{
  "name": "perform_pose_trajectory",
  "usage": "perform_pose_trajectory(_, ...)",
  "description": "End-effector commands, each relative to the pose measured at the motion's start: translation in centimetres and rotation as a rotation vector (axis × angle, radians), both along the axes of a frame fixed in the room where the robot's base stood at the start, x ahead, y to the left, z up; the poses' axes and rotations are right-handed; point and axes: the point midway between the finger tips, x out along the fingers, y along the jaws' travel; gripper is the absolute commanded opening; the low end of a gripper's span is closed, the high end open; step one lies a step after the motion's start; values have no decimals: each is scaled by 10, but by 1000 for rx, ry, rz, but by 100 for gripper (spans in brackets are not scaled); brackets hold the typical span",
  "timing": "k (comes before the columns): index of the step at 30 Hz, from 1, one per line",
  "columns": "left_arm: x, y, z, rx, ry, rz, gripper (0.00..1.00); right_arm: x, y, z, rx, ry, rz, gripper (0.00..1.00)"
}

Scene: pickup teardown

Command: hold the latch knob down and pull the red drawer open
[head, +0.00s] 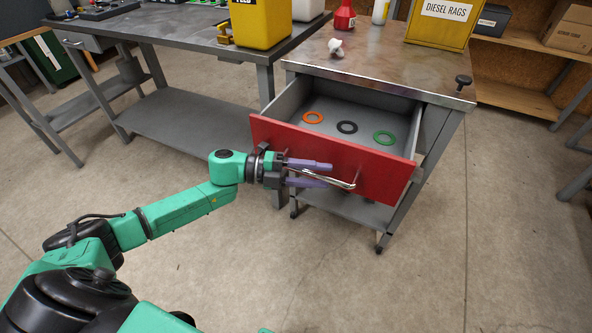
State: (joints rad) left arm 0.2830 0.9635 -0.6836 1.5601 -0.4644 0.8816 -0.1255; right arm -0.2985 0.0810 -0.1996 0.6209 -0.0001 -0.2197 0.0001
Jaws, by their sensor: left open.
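The red drawer (284,137) stands pulled out from the grey metal cart in the head view, its inside showing. A bright metal bar handle (340,184) sits on its front. My left gripper (332,174) is open at the drawer front, its purple fingers on either side of the handle near its left part; I cannot tell whether they touch it. The black latch knob (463,81) stands on the right front corner of the cart top, with nothing on it. My right gripper is not in view.
Orange (313,117), black (347,127) and green (384,137) rings lie in the drawer. The floor in front is clear.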

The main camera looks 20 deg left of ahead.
Motion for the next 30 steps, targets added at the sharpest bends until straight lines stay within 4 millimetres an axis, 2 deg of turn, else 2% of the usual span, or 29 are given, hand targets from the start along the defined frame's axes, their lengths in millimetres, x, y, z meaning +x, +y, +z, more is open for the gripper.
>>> perform_pose_trajectory(4, -3, 9, 0, 1, 1, 1, 47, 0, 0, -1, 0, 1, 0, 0)
perform_pose_trajectory(7, -8, 25, 0, 4, 3, 2, 47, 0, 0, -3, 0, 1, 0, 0)
perform_pose_trajectory(18, -38, 114, 8, 4, 4, 2, 47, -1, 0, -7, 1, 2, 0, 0)
perform_pose_trajectory(21, -43, 130, 9, 2, 4, 2, 47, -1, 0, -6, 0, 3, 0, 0)
perform_pose_trajectory(24, -46, 137, 11, 2, 2, 0, 47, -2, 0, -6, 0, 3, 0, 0)
perform_pose_trajectory(30, -46, 138, 11, 0, 0, 1, 47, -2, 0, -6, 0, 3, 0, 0)
